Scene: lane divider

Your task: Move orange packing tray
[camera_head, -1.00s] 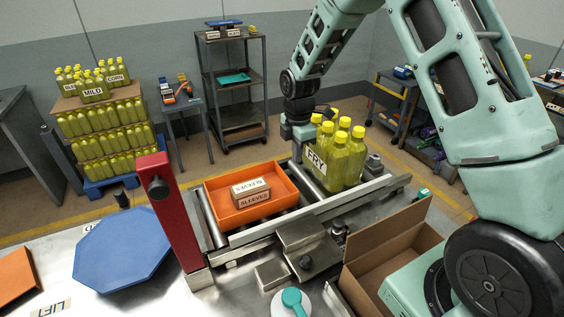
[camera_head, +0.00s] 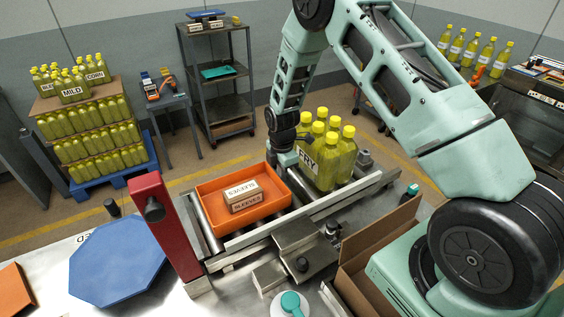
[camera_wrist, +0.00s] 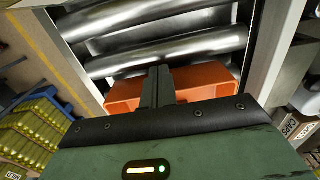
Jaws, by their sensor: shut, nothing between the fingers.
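The orange packing tray (camera_head: 243,217) sits on the roller conveyor, holding small cartons (camera_head: 242,194) marked SLEEVES. In the wrist view the tray's orange wall (camera_wrist: 203,82) shows just beyond my fingers. My gripper (camera_wrist: 158,72) is shut with nothing in it, its fingertips overlapping the tray's wall and the rollers in that picture. In the head view it is low by the tray's right back corner, between the tray and the yellow-capped bottles; its fingertips are hidden there. I cannot tell whether the fingers touch the tray.
The bottle pack (camera_head: 327,162) marked FRY stands on the conveyor right of the tray. A red post (camera_head: 166,222) stands at the conveyor's left end, with a blue octagonal board (camera_head: 120,262) beyond it. An open cardboard box (camera_head: 372,252) is at the front right. Bare rollers (camera_wrist: 180,48) show in the wrist view.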

